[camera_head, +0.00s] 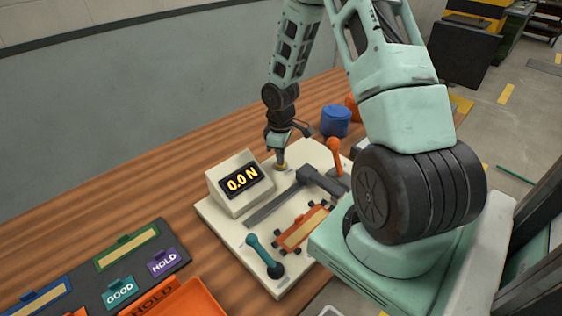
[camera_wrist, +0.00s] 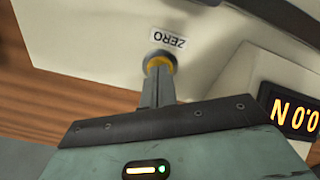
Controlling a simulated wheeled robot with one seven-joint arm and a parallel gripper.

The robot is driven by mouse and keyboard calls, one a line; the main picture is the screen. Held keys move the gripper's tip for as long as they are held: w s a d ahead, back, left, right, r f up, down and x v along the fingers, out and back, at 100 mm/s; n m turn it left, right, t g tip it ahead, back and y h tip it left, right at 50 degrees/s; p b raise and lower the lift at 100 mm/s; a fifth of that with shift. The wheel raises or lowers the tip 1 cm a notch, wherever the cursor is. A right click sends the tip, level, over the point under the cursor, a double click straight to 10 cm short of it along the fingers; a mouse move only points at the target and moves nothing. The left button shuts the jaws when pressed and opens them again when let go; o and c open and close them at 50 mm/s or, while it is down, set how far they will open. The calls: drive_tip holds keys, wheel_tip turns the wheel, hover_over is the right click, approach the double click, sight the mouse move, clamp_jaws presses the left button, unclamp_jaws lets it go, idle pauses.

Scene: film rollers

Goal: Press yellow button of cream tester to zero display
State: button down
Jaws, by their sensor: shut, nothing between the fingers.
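The cream tester (camera_head: 235,228) lies on the wooden table, with a raised display box (camera_head: 226,185). Its display (camera_head: 241,182) reads 0.0 N in yellow digits; part of it also shows upside down in the wrist view (camera_wrist: 298,112). The yellow button (camera_wrist: 159,61) sits beside a ZERO label (camera_wrist: 168,39). My gripper (camera_wrist: 158,76) is shut and empty, its fingertips over the button and seemingly touching it. The head view shows my gripper (camera_head: 281,161) pointing down at the button, just right of the display box. The fingertips partly cover the button; its depth of press cannot be told.
An orange-knobbed lever (camera_head: 334,150) and a teal-handled lever (camera_head: 262,255) stand on the tester near an orange-framed strip (camera_head: 304,228). A blue cylinder (camera_head: 336,121) stands behind. A dark rack with GOOD (camera_head: 119,292) and HOLD (camera_head: 163,262) tags and an orange tray (camera_head: 185,299) lie front left.

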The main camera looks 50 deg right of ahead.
drive_tip(key=shift+r, duration=0.1)
wheel_tip(320, 180, up, 10)
drive_tip(key=p, duration=0.9)
idle(0.7)
drive_tip(key=s+a+r, duration=0.1)
drive_tip(key=a+r, duration=0.3)
drive_tip(key=a, duration=0.3)
drive_tip(key=s+a+r+n, duration=0.1)
drive_tip(key=a+r, duration=0.3)
drive_tip(key=a, duration=0.3)
drive_tip(key=a+r, duration=0.4)
drive_tip(key=a, duration=0.3)
drive_tip(key=s+a+r, duration=0.4)
drive_tip(key=s+a, duration=0.3)
drive_tip(key=s, duration=0.2)
drive_tip(key=s+a+r+n, duration=0.1)
drive_tip(key=s+a+r, duration=0.3)
drive_tip(key=s+a, duration=0.3)
drive_tip(key=shift+s+r+y, duration=0.15)
drive_tip(key=shift+s+y, duration=0.15)
drive_tip(key=shift+s, duration=0.95)
